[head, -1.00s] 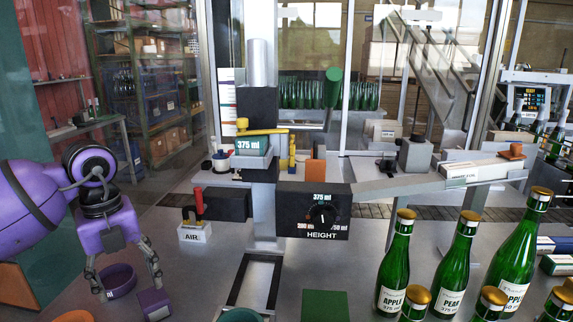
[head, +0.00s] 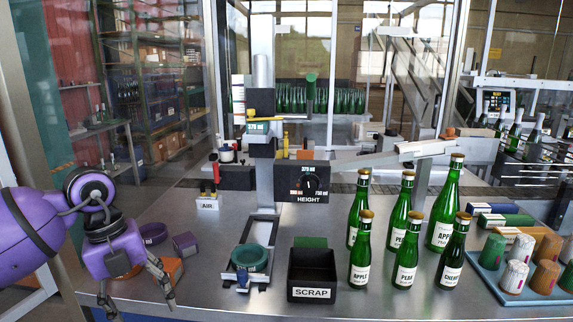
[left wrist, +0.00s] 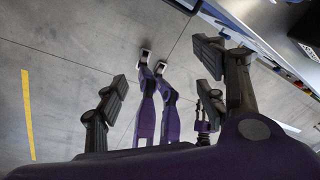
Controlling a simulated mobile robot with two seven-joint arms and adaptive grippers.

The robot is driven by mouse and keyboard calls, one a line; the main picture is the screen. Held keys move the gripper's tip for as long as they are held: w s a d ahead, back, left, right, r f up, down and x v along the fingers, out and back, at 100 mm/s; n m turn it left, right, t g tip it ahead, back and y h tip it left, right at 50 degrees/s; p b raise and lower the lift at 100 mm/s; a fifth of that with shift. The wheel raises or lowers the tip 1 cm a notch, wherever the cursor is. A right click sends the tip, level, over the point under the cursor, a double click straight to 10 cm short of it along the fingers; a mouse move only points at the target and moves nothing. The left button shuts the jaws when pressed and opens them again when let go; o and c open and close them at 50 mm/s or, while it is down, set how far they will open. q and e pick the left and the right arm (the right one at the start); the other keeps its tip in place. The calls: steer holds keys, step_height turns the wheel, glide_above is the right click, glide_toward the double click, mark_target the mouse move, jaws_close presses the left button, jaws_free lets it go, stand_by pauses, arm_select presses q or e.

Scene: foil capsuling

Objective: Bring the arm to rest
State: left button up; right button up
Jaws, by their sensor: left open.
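My left gripper (head: 138,294) is at the lower left of the head view, over the left front edge of the steel table (head: 205,285). Its jaws are apart with nothing between them. The left wrist view also shows my left gripper (left wrist: 165,95), open and empty, with grey floor below it and the table edge at the upper right. My right gripper is not seen in the head view.
A purple ring (head: 153,233), a purple block (head: 185,244) and an orange block (head: 168,270) lie near my left gripper. The capsuling machine (head: 265,180), a black scrap bin (head: 313,270), several green bottles (head: 405,262) and a blue tray (head: 500,285) of capsules occupy the middle and right.

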arm_select(q)
steer(key=s+d+f+n+t+h, duration=0.25)
steer(key=d+h, duration=0.55)
steer(key=d, duration=0.4)
steer(key=s+d+f+n+t+h, duration=0.2)
steer(key=s+d+f+h, duration=0.15)
steer(key=d+h, duration=0.6)
steer(key=a+f+n+t+y+p, duration=0.1)
steer(key=a+f+n+t+y, duration=0.8)
steer(key=f+n+t+y, duration=0.6)
steer(key=s+a+f+n+g+y, duration=0.2)
steer(key=s+f+n+g, duration=0.2)
steer(key=s+f, duration=0.4)
steer(key=s+a+f+n+g+y, duration=0.2)
steer(key=s+f+n+g, duration=0.3)
steer(key=s+f, duration=0.3)
steer(key=s+g, duration=0.1)
steer(key=s, duration=0.1)
steer(key=shift+s+a, duration=0.3)
steer(key=shift+s, duration=0.1)
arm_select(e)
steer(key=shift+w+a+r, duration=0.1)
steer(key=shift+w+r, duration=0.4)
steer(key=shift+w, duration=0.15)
